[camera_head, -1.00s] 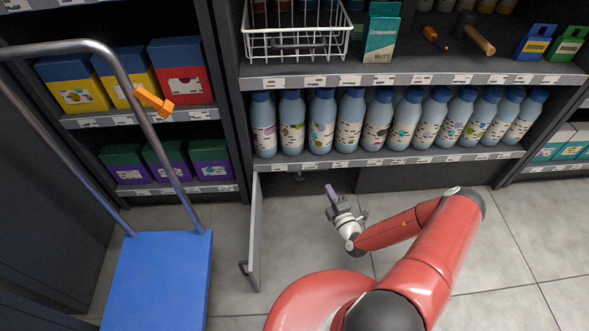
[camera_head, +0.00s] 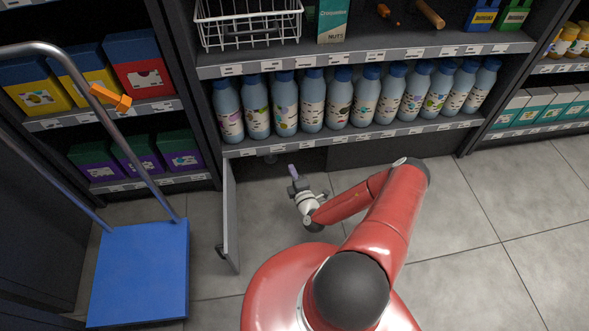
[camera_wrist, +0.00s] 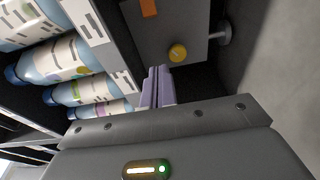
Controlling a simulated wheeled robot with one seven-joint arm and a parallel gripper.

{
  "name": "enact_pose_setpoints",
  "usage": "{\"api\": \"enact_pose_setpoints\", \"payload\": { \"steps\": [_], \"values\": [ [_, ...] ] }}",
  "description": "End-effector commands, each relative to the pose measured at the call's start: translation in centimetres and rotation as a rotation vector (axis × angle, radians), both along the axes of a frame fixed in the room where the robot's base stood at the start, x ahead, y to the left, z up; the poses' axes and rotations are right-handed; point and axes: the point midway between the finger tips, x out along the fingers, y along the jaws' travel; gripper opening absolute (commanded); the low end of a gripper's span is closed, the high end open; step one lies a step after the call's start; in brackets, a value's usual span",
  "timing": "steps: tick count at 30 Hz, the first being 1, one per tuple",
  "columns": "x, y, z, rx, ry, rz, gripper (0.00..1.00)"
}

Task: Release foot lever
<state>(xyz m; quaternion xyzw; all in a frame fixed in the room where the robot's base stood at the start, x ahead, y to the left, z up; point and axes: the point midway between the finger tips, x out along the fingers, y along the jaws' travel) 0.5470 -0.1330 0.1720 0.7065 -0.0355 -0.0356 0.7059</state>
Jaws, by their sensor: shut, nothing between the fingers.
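My gripper (camera_head: 293,172) is low in front of the opening under the bottom bottle shelf, right of an open grey door (camera_head: 231,215). In the wrist view, its two pale purple fingers (camera_wrist: 157,88) are shut together and empty. Beyond them is a grey panel with a round yellow knob (camera_wrist: 178,53) and an orange patch (camera_wrist: 148,8). The fingertips appear apart from these parts. I cannot tell which of them, if any, is the foot lever.
Blue-capped bottles (camera_head: 311,100) line the shelf above the gripper. A blue cart (camera_head: 140,270) with a grey handle and an orange piece (camera_head: 110,97) on it stands at left. Grey tiled floor (camera_head: 480,265) at right is clear.

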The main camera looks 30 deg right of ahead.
Motion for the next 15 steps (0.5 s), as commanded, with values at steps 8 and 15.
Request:
{"api": "enact_pose_setpoints", "payload": {
  "steps": [8, 15],
  "values": [
    [6.2, -0.6, 0.0, -0.004, -0.003, 0.002, 0.00],
    [7.9, -3.3, 0.0, -0.004, -0.001, 0.000, 0.00]
  ]
}}
